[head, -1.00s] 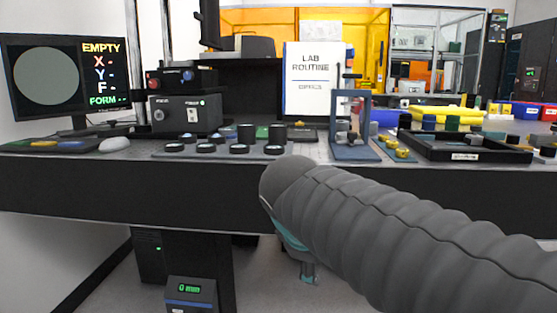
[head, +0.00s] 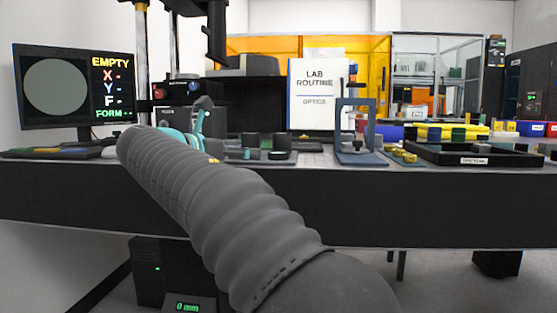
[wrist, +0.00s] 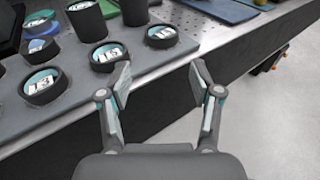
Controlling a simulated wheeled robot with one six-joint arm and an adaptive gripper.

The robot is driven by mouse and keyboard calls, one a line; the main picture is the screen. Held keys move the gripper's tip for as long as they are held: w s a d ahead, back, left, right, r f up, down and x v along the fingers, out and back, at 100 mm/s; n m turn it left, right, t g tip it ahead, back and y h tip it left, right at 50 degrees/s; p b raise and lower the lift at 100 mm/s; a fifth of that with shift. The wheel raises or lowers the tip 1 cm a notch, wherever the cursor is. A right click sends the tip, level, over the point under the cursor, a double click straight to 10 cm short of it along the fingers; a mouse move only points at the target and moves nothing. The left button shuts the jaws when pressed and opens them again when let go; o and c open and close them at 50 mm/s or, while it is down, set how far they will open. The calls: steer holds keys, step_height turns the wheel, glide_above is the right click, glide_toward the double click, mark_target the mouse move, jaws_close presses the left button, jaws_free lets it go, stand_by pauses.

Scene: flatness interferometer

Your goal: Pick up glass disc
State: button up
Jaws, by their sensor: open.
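In the wrist view, several glass discs lie in round black holders with number labels on a grey tray (wrist: 75,110). One disc in its holder (wrist: 108,54) is just beyond my left finger, another (wrist: 160,36) lies farther right, and one (wrist: 42,84) sits at the left. My gripper (wrist: 158,70) is open and empty, its fingers over the tray's front edge and the bench edge. In the head view my arm hides most of the tray; one dark holder (head: 279,155) shows to its right. Which disc is meant I cannot tell.
A monitor reading EMPTY (head: 70,95) stands at the left. A blue frame fixture (head: 355,132) and a black tray (head: 470,155) stand to the right on the bench (head: 430,195). Taller dark cylinders (wrist: 134,12) stand behind the discs.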

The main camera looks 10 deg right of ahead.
mark_target(275, 153)
steer(key=b+x, duration=0.1)
steer(key=x, duration=1)
steer(key=shift+w+d+b, duration=0.15)
steer(key=shift+d+b, duration=0.15)
steer(key=shift+b, duration=0.05)
steer(key=c, duration=0.8)
